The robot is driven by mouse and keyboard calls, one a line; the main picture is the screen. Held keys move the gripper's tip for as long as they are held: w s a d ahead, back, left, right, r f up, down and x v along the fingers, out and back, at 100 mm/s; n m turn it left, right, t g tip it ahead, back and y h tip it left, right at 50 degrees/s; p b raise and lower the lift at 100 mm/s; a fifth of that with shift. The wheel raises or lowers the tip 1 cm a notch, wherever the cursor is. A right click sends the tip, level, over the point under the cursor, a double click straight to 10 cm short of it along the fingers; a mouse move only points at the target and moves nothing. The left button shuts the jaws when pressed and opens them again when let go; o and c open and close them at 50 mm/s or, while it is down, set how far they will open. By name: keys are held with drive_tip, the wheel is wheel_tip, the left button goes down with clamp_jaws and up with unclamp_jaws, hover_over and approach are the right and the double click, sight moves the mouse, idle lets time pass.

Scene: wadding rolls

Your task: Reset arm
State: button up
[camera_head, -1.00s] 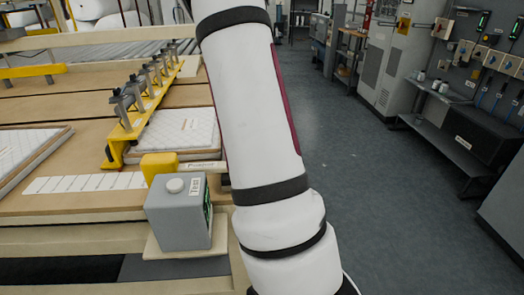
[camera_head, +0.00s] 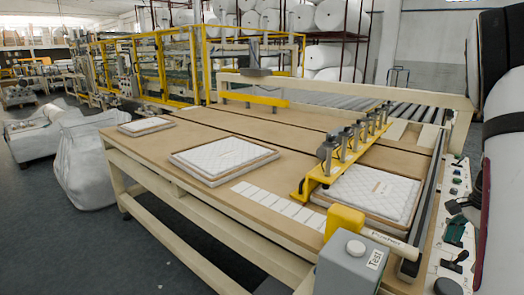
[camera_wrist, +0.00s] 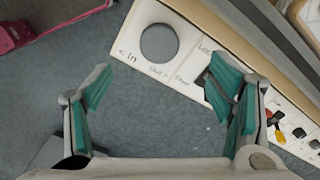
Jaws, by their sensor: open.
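My gripper (camera_wrist: 165,105) is in the wrist view, its two teal-padded fingers spread apart with nothing between them. It hangs above the grey floor beside the edge of a cream control panel (camera_wrist: 140,52) with a round grey knob (camera_wrist: 160,42).
A long wooden worktable (camera_head: 140,148) holds quilted pads, including a middle one (camera_head: 222,155) and one (camera_head: 370,190) beside a yellow clamp bar (camera_head: 312,186). A grey button box (camera_head: 347,265) stands at its near corner. Floor (camera_head: 60,240) is open at left.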

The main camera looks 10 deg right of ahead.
drive_tip(key=a+r+n+t+y+p, duration=0.1)
drive_tip(key=a+r+n, duration=0.5)
drive_tip(key=a, duration=0.4)
drive_tip(key=a+r+n+t+p, duration=0.1)
drive_tip(key=a+r+n, duration=0.2)
drive_tip(key=a+r, duration=0.6)
drive_tip(key=s+a+r+n+t+h+p, duration=0.1)
drive_tip(key=s+a+r+n+t+p, duration=0.1)
drive_tip(key=s+a+n, duration=1)
drive_tip(key=s+a+r, duration=0.1)
drive_tip(key=s+a, duration=0.2)
drive_tip(key=a, duration=0.2)
drive_tip(key=shift+a+n, duration=0.3)
drive_tip(key=shift+a, duration=0.05)
drive_tip(key=shift+d, duration=0.1)
